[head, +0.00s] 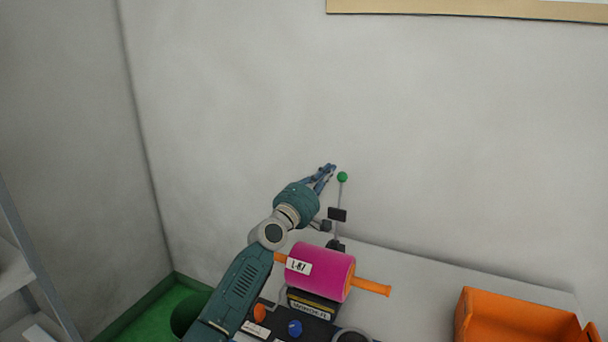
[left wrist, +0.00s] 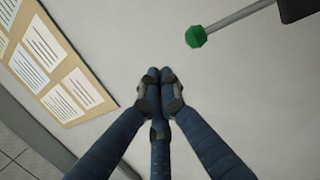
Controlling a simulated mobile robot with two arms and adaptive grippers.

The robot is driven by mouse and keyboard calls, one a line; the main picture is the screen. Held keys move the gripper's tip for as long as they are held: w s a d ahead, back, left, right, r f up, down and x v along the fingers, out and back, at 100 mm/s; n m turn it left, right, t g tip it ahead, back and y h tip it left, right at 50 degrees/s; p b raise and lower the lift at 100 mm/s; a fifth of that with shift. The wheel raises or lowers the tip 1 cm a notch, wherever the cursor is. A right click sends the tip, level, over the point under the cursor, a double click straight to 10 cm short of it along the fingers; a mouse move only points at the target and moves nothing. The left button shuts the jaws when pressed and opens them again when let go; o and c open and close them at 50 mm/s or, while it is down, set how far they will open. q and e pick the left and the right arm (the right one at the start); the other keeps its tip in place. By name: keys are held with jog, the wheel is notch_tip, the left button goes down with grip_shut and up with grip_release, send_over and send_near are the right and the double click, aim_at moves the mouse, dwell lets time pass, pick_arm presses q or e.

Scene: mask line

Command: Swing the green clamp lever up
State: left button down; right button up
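The clamp lever is a thin grey rod (head: 340,195) with a green ball knob (head: 342,177) at its top. It stands nearly upright behind the pink roll, with a dark block on the rod. My left gripper (head: 331,169) is just left of the knob and at about its height. In the left wrist view the blue fingers (left wrist: 160,76) are drawn together with nothing between them. The green knob (left wrist: 195,36) shows there beyond the fingertips, up and to the right, apart from them. My right gripper is in neither view.
A pink roll (head: 325,272) on an orange bar sits on a dark machine with orange and blue knobs (head: 295,328). An orange bin (head: 520,318) stands at right on the grey table (head: 425,275). A pale wall rises behind; the space above the lever is clear.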

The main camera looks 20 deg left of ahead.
pick_arm(q)
jog(key=s+a+r+p, duration=0.1)
jog(key=s+r, duration=0.2)
jog(key=s, duration=0.4)
jog(key=shift+a, duration=0.2)
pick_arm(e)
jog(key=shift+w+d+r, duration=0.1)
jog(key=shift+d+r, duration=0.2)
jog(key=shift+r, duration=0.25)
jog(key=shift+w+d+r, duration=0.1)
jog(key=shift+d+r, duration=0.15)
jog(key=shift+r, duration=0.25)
